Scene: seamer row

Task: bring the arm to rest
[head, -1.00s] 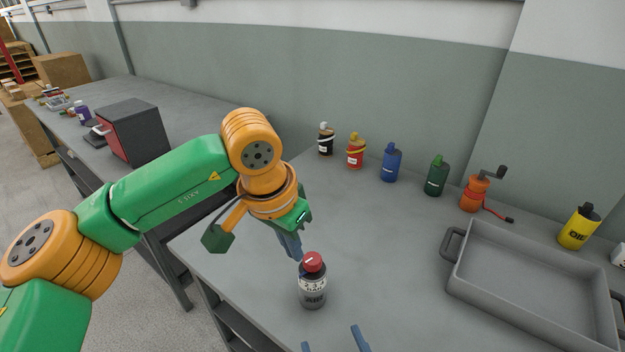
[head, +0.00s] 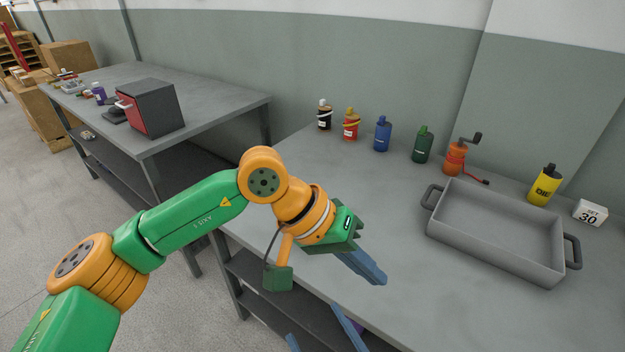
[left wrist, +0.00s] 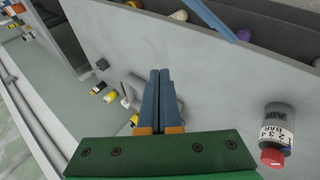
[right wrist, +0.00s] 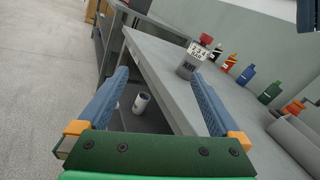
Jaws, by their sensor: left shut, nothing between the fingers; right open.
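My left gripper (head: 382,280) is shut and empty above the near part of the table (head: 400,300); its two fingers lie together in the left wrist view (left wrist: 160,78). My right gripper (head: 320,337) is open and empty at the bottom of the head view, by the table's front edge; its spread fingers show in the right wrist view (right wrist: 160,75). A grey bottle with a red cap stands upright on the table in the left wrist view (left wrist: 278,125), apart from the left fingers. It also shows in the right wrist view (right wrist: 188,66); my left arm hides it in the head view.
A grey tray (head: 490,257) stands on the right. Along the wall are several bottles, an orange crank device (head: 455,158), a yellow oil can (head: 544,186) and a white 30 block (head: 590,212). Another table (head: 210,100) holds a dark box (head: 155,108). A lower shelf runs underneath.

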